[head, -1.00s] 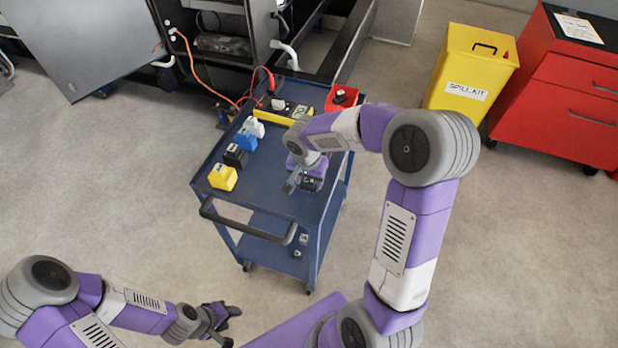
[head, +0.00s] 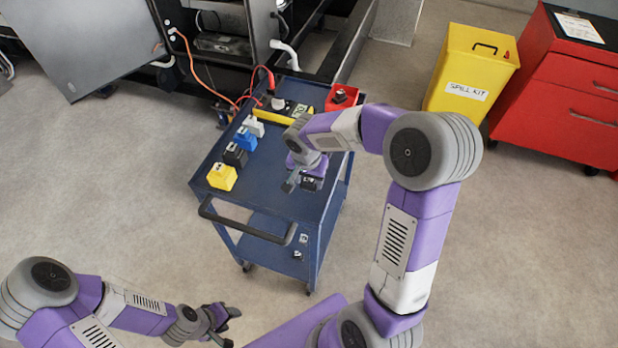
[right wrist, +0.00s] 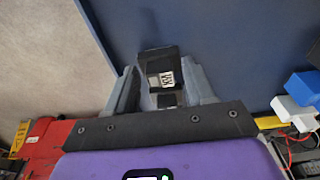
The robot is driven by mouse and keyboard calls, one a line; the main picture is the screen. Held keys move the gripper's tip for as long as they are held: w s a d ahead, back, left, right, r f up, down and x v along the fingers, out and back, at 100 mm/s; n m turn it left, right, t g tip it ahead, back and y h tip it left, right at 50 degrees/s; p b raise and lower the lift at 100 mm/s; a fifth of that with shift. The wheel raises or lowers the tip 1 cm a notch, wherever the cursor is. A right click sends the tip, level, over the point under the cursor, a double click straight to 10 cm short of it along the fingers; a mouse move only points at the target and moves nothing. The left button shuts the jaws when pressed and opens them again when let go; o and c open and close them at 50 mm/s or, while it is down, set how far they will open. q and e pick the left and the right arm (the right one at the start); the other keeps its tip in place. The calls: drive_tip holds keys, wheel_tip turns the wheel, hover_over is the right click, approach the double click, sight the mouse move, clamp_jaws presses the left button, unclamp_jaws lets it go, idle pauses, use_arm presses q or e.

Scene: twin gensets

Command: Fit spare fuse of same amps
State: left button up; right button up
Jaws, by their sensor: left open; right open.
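My right gripper (head: 301,181) is low over the blue cart top (head: 275,190), near its right edge. It is open, and in the right wrist view its fingers (right wrist: 162,92) stand either side of a black block (right wrist: 158,62) with a white label, which seems to read 15A upside down. I cannot tell if the fingers touch it. The block also shows partly in the head view (head: 312,184). A row of a yellow block (head: 222,178), a black block (head: 235,156), a blue block (head: 246,140) and a white block (head: 254,126) lines the cart's left side. My left gripper (head: 228,325) is open and empty, off the cart.
A red box (head: 343,95) with a black item in it stands at the cart's far right. A yellow bar (head: 278,117) and red leads (head: 262,75) lie at the far end. An open metal cabinet (head: 85,40) is beyond. A yellow spill kit bin (head: 465,65) stands right.

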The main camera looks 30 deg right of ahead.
sight(309, 180)
clamp_jaws()
drive_tip(key=shift+r, duration=0.15)
drive_tip(key=shift+r+p, duration=2.65)
drive_tip(key=shift+r, duration=1.3)
